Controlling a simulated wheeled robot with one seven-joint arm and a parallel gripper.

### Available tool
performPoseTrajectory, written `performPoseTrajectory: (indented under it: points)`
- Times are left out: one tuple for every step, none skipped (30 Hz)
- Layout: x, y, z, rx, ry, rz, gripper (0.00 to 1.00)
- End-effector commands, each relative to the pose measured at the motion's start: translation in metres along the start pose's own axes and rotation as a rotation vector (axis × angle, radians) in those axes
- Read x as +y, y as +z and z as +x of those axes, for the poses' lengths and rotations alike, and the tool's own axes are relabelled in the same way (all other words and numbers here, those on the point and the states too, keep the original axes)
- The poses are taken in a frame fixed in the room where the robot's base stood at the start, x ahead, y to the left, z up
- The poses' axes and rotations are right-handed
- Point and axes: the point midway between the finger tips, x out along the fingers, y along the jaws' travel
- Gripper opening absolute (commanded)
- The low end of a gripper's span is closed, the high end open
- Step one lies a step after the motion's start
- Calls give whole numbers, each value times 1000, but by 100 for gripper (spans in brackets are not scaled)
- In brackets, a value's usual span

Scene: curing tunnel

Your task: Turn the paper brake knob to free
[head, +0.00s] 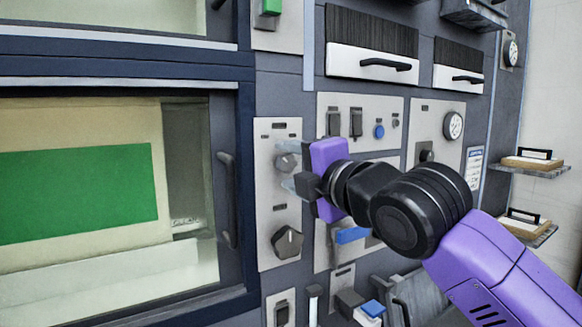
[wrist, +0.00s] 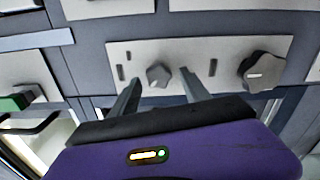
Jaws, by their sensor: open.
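Two knobs sit one above the other on a narrow pale panel (head: 265,200) right of the window. The upper, smaller grey knob (head: 286,161) has my gripper (head: 288,172) in front of it. In the wrist view this knob (wrist: 158,76) lies between the two fingertips of my open gripper (wrist: 161,82), with gaps on both sides. The lower, larger dark knob (head: 287,241) has a light pointer mark and stands clear of the fingers; it also shows in the wrist view (wrist: 262,72). The labels are too small to read, so I cannot tell which is the paper brake.
A dark door handle (head: 228,200) stands left of the panel. A panel with switches and a blue button (head: 379,131) is at the upper right. A blue lever (head: 352,235) is below my gripper. A green switch (head: 271,7) is above.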

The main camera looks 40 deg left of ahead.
Motion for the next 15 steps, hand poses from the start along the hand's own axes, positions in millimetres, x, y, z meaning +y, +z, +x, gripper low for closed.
performPoseTrajectory:
  points:
    - [0, 0, 0, -1, 1, 0, 55]
    - [0, 0, -1, -1, 1, 0, 55]
    - [0, 1, -2, -1, 1, 0, 55]
    - [0, 1, -4, -1, 1, 0, 55]
    - [0, 1, -7, -2, 1, 0, 55]
    - [-1, 2, -11, -2, 2, 0, 55]
    - [-1, 1, -15, -1, 3, -1, 55]
    - [-1, 1, -20, -2, 3, -1, 55]
    - [-1, 1, -27, -2, 2, -1, 55]
    - [-1, 1, -32, -2, 2, -1, 55]
    - [-1, 1, -37, -2, 3, -1, 55]
    - [-1, 1, -44, -3, 3, -1, 55]
    - [-1, 1, -48, -2, 2, -1, 55]
    - [-2, 1, -53, -2, 2, -1, 55]
    - [-1, 1, -59, -2, 2, -1, 55]
